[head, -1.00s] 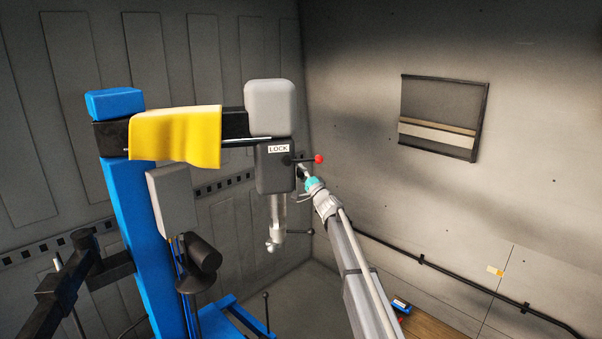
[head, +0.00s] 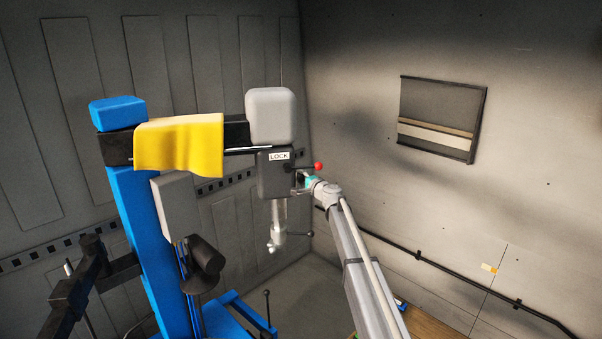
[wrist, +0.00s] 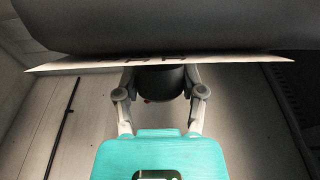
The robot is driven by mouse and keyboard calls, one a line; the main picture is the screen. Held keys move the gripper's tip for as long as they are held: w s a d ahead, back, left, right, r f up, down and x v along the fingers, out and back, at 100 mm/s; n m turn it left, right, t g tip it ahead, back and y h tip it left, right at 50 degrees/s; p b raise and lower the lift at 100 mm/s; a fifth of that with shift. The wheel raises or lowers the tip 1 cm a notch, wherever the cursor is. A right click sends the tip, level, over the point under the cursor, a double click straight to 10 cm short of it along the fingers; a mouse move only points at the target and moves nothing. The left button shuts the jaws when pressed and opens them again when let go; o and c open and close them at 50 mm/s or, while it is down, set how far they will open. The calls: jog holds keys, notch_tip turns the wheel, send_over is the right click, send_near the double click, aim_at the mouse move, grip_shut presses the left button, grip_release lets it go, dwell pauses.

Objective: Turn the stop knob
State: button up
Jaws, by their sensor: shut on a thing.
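The stop knob (wrist: 160,83) shows in the wrist view as a dark round knob. It sits between the two fingers of my gripper (wrist: 158,97), which is shut on it. A pale plate with dark lettering (wrist: 155,61) crosses just in front, seen almost edge-on; I cannot read it. In the head view my gripper (head: 299,181) is at the right side of the dark grey head block (head: 272,184), just below a lever with a red ball (head: 318,166). The knob is too small and covered to make out there.
The block bears a LOCK label (head: 279,156) under a light grey cap (head: 271,115). A yellow cloth (head: 180,142) hangs over the black horizontal arm on the blue column (head: 145,220). A handle (head: 294,234) sticks out below.

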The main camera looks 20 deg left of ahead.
jog(key=shift+r+m+g+h+p, duration=0.1)
jog(key=shift+m+g+h+p, duration=0.35)
jog(key=shift+p, duration=0.8)
jog(key=shift+h, duration=0.45)
jog(key=shift+s, duration=0.1)
jog(key=o, duration=1.2)
jog(key=shift+c, duration=0.2)
jog(key=shift+f+n+t+y+b, duration=0.3)
jog(key=shift+y+b, duration=0.3)
jog(key=shift+b, duration=0.5)
jog(key=shift+n+t+y+b, duration=0.9)
jog(key=shift+y+b, duration=0.8)
jog(key=shift+b, duration=1.4)
